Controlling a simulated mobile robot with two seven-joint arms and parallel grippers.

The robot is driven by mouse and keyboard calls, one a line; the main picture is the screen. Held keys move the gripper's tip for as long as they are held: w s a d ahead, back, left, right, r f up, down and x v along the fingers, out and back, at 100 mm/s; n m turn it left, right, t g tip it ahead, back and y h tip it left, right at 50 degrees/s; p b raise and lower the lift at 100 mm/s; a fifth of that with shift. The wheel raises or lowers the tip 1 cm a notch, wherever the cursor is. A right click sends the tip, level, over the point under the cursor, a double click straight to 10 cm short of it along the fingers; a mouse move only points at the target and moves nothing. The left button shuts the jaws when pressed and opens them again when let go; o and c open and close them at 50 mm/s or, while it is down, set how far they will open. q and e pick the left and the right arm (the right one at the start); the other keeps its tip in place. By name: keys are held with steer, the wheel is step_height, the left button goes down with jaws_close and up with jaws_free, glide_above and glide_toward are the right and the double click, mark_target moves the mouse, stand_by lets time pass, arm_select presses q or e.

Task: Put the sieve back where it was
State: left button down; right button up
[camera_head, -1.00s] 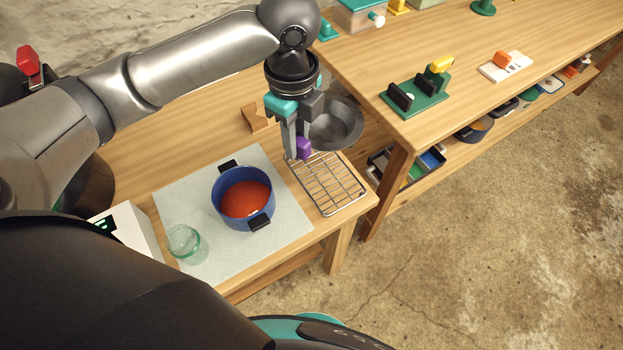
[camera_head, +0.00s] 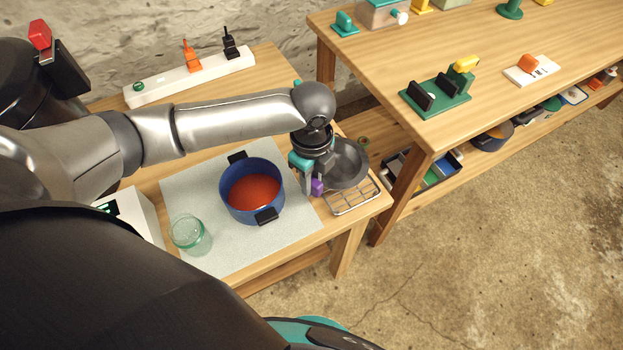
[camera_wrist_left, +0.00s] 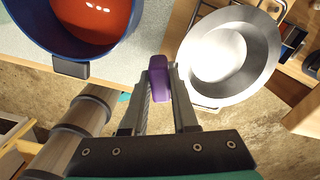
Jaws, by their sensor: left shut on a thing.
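The sieve is a grey metal bowl (camera_head: 346,163) with a purple handle (camera_head: 317,187). My left gripper (camera_head: 312,190) is shut on that handle; in the left wrist view the fingers (camera_wrist_left: 160,85) pinch the purple handle (camera_wrist_left: 159,78), and the bowl (camera_wrist_left: 228,55) opens toward the camera at upper right. The bowl overlaps the far part of the wire rack (camera_head: 355,200) in the head view. I cannot tell whether it touches the rack. My right gripper is not in view.
A blue pot (camera_head: 232,202) of red sauce stands on a pale mat (camera_head: 290,232), left of the gripper. A glass jar (camera_head: 189,235) is at the mat's front left. A power strip (camera_head: 190,76) lies at the back. A second table (camera_head: 435,55) stands at right.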

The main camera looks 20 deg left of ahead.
arm_select(q)
steer(key=c, duration=0.7)
jaws_free()
steer(key=shift+f, duration=0.1)
step_height(320, 180, up, 12)
steer(key=p, duration=0.2)
steer(key=shift+r+p, duration=0.2)
steer(key=shift+p, duration=0.1)
